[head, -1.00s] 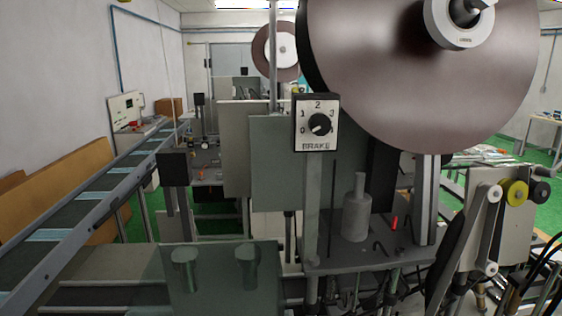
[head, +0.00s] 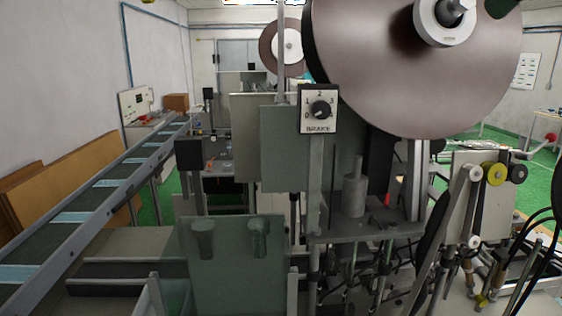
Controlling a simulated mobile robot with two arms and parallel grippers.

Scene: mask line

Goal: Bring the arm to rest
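Neither of my grippers can be made out in the head view, and no arm of mine can be clearly identified there. The machine in front has a brake dial (head: 320,109) with a black knob on a white plate. A large brown reel (head: 400,75) with a pale hub (head: 445,18) stands above and to the right of the dial. A dark shape (head: 500,7) is cut off at the top right edge, and I cannot tell what it is.
A conveyor (head: 95,195) with pale blue pieces runs along the left. A greenish clear guard panel (head: 232,270) stands low in front. Yellow and black rollers (head: 494,174) and cables are at the right. Green floor (head: 150,210) shows beyond the conveyor.

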